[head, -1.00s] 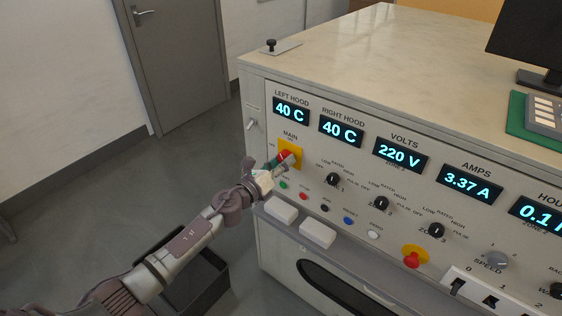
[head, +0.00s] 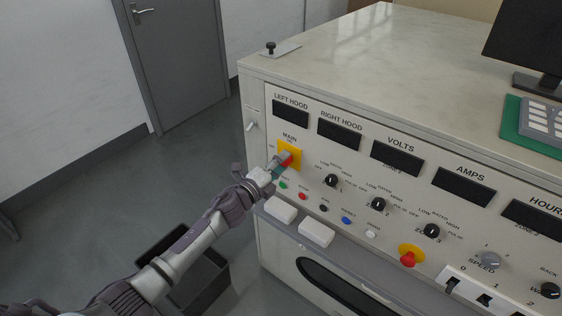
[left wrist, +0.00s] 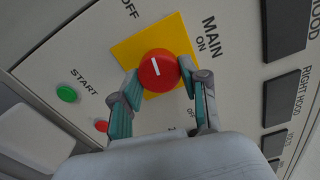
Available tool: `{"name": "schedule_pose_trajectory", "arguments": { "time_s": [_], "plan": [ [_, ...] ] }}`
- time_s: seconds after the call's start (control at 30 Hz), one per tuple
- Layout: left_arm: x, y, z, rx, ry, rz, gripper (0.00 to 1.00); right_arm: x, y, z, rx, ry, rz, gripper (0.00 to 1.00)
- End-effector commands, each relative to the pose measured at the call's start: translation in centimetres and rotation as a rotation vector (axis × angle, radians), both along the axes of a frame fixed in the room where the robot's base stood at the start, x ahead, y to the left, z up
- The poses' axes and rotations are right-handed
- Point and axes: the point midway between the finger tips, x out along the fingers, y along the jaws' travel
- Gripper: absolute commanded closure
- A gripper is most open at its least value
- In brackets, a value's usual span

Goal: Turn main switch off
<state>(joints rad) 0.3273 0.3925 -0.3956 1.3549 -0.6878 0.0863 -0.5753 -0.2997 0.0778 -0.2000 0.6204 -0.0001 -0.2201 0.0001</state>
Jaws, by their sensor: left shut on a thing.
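The main switch is a red round knob (left wrist: 158,70) with a white mark, on a yellow plate (left wrist: 135,45). In the head view the yellow plate (head: 290,152) sits at the panel's upper left under the word MAIN. My left gripper (left wrist: 155,84) is shut on the red knob, one teal finger on each side. In the head view my left gripper (head: 276,165) covers part of the knob. The displays, such as LEFT HOOD (head: 290,113) and VOLTS (head: 397,157), are dark. My right gripper is not in view.
Below the switch are a green START button (left wrist: 67,93) and a red button (left wrist: 101,126). Black zone knobs (head: 331,180) and a red emergency button (head: 408,258) lie to the right. White blocks (head: 281,209) stick out below. A dark bin (head: 205,283) stands on the floor.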

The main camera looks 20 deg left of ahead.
Motion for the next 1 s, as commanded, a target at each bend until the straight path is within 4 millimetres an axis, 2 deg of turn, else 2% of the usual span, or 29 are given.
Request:
{"name": "schedule_pose_trajectory", "arguments": {
  "time_s": [0.4, 0.9, 0.93, 1.0],
  "plan": [
    [0.0, 0.08, 0.01, -0.157, 0.058, 0.001, 0.9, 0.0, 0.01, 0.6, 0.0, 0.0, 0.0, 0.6],
    [-0.01, 0.06, -0.04, -0.174, 0.065, 0.001, 0.9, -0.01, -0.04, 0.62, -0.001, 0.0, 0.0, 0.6],
    [-0.01, 0.06, -0.04, -0.174, 0.065, 0.001, 0.54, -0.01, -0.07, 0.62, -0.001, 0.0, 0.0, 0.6],
    [-0.01, 0.06, -0.04, -0.173, 0.065, 0.001, 0.42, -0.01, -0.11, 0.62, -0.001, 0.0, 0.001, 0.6]
  ]
}}
